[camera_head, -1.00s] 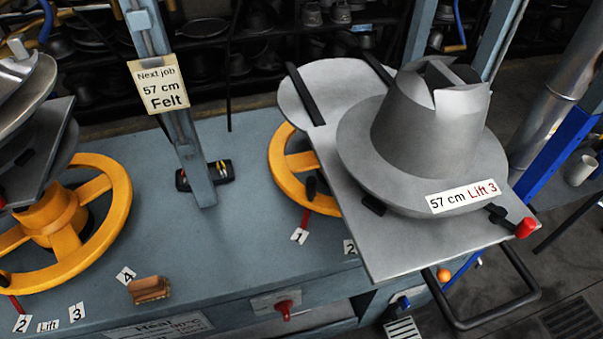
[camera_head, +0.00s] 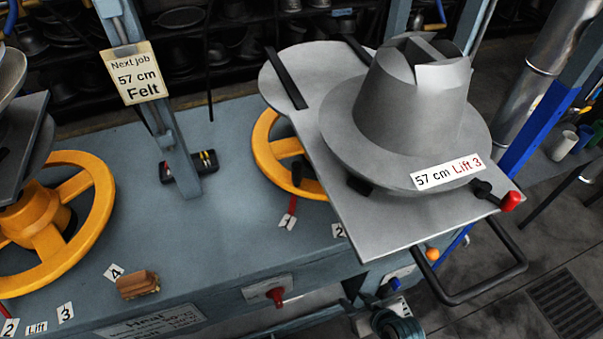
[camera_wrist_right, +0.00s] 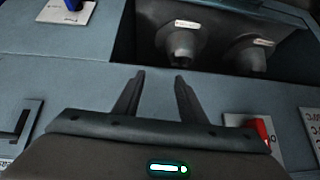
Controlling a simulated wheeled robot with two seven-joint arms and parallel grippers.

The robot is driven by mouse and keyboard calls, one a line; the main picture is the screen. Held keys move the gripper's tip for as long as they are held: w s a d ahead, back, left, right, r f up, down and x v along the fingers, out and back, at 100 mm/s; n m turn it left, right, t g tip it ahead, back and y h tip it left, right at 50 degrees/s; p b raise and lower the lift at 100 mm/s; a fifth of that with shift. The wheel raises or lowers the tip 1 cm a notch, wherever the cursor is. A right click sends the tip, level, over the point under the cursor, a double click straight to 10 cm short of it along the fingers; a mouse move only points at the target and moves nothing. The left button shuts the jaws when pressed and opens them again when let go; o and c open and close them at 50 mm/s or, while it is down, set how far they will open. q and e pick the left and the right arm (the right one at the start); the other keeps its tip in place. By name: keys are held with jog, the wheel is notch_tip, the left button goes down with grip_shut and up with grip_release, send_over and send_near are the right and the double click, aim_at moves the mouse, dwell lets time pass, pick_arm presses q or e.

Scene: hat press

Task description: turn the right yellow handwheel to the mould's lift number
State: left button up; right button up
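The right yellow handwheel (camera_head: 268,150) lies on the blue-grey bench, its right part hidden under the metal plate. A red pointer (camera_head: 292,205) at its front edge points to a small card (camera_head: 287,222) whose number is hard to read. The grey mould (camera_head: 412,110) on the plate has a label (camera_head: 447,172) reading "57 cm Lift 3". My right gripper (camera_wrist_right: 160,80) is open and empty in the right wrist view; only part of my right arm (camera_head: 397,326) shows in the head view. My left gripper is out of view.
The left yellow handwheel (camera_head: 100,195) stands by cards 2, 3 and 4. A wooden brush (camera_head: 138,285) lies on the bench. The plate (camera_head: 385,238) with its black handle (camera_head: 465,290) overhangs the front edge. A red knob (camera_head: 274,295) is on the bench front.

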jog(key=w+a+r+n+t+y, duration=0.1)
jog(key=w+a+r+t+y, duration=0.1)
jog(key=r, duration=0.9)
jog(key=w+a+r+n+t+y, duration=0.1)
jog(key=w+a+r+t+y, duration=0.1)
jog(key=r, duration=0.9)
jog(key=w+a+r+n+t+y, duration=0.1)
jog(key=w+a+r+t, duration=0.3)
jog(key=r, duration=0.8)
jog(key=shift+a+y, duration=0.15)
jog(key=shift+y, duration=0.75)
jog(key=shift+r, duration=0.1)
jog(key=shift+w, duration=0.15)
jog(key=p+x, duration=0.4)
jog(key=x, duration=1.1)
jog(key=shift+w+a+r, duration=0.1)
jog(key=shift+w+a, duration=0.1)
jog(key=shift+w, duration=0.05)
jog(key=shift+x, duration=0.8)
grip_shut()
